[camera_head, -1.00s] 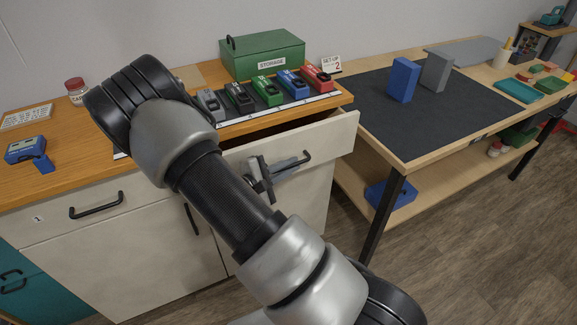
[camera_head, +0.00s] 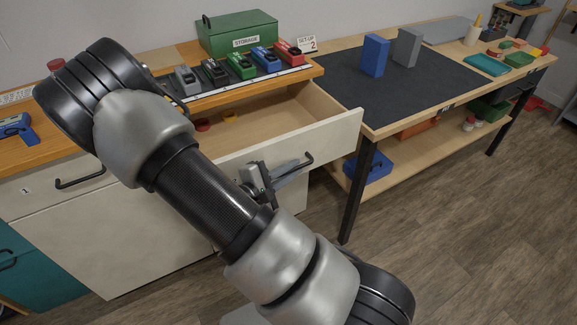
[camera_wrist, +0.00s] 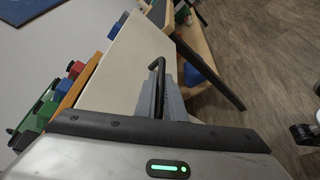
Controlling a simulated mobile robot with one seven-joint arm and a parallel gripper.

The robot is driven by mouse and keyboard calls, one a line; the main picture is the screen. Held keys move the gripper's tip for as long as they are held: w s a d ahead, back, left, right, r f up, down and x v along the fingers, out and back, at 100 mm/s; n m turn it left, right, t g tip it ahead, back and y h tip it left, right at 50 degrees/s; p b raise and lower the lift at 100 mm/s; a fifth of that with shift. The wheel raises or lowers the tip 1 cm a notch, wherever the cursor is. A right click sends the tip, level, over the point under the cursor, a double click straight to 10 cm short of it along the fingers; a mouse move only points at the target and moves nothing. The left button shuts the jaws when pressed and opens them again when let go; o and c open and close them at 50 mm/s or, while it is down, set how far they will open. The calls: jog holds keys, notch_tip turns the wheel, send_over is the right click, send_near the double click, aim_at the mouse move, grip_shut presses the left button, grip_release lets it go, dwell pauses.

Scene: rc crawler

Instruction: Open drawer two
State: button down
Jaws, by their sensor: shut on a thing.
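The right-hand drawer (camera_head: 330,125) is pulled well out from the cabinet, and its wooden inside shows in the head view. Its cream front also shows in the wrist view (camera_wrist: 128,65). The drawer's black bar handle (camera_head: 304,162) runs along the front and also shows in the wrist view (camera_wrist: 155,82). My gripper (camera_head: 277,175) is shut on this handle, in front of the drawer. The fingers show only partly, behind my arm in the head view. A red item (camera_head: 202,125) and an orange item (camera_head: 231,116) lie inside the drawer. My arm hides the drawer's left part.
A closed drawer with a handle (camera_head: 80,181), labelled 1, is at left.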

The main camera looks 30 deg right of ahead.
dwell(0.3)
jog(key=c, duration=2.1)
grip_release()
jog(key=p+v, duration=0.2)
jog(key=v, duration=1.5)
jog(key=shift+s+a+r, duration=0.15)
jog(key=shift+a, duration=0.1)
